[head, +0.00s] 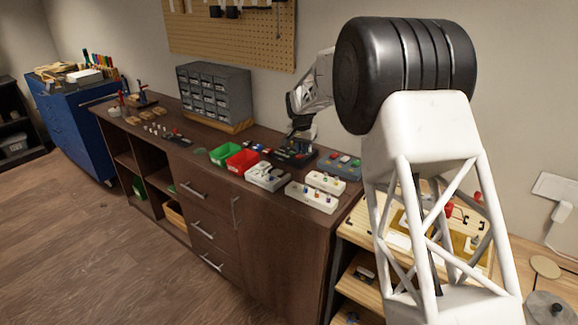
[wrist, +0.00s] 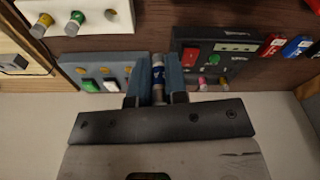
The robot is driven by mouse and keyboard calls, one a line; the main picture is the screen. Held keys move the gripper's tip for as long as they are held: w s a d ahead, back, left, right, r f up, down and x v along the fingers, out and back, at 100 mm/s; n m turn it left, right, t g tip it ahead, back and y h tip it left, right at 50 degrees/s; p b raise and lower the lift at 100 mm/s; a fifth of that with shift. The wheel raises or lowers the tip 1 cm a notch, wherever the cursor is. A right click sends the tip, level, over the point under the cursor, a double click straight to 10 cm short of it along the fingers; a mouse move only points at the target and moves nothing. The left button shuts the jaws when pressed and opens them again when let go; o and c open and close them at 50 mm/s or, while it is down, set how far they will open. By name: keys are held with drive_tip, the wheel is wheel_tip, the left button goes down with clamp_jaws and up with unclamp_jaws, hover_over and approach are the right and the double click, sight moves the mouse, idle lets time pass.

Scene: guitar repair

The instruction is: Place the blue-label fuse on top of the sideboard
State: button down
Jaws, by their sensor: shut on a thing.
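My gripper (wrist: 156,88) points down in the wrist view and is shut on the blue-label fuse (wrist: 158,72), a slim pale cylinder with a blue band between the two fingers. In the head view my gripper (head: 299,146) is low over the right part of the dark brown sideboard (head: 270,225), near the wall. The fuse cannot be made out in the head view. I cannot tell whether its lower end touches anything. In the wrist view it lies between a grey-blue block (wrist: 74,66) and a dark panel (wrist: 187,38).
A green bin (head: 224,154), a red bin (head: 242,161) and pale blocks with coloured parts (head: 312,197) stand near the front. A grey drawer cabinet (head: 214,94) stands at the back. Red (wrist: 272,45) and blue (wrist: 296,46) cylinders lie beside the panel. Bare wood shows between things.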

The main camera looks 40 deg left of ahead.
hover_over(302, 176)
drive_tip(key=shift+s+f, duration=0.15)
drive_tip(key=shift+f, duration=3)
drive_tip(key=shift+f, duration=1.85)
drive_tip(key=shift+f, duration=0.2)
drive_tip(key=c, duration=1.4)
unclamp_jaws()
drive_tip(key=shift+r, duration=0.1)
wheel_tip(302, 176, up, 12)
drive_tip(key=s, duration=0.1)
drive_tip(key=shift+s+d, duration=0.15)
drive_tip(key=shift+s, duration=0.1)
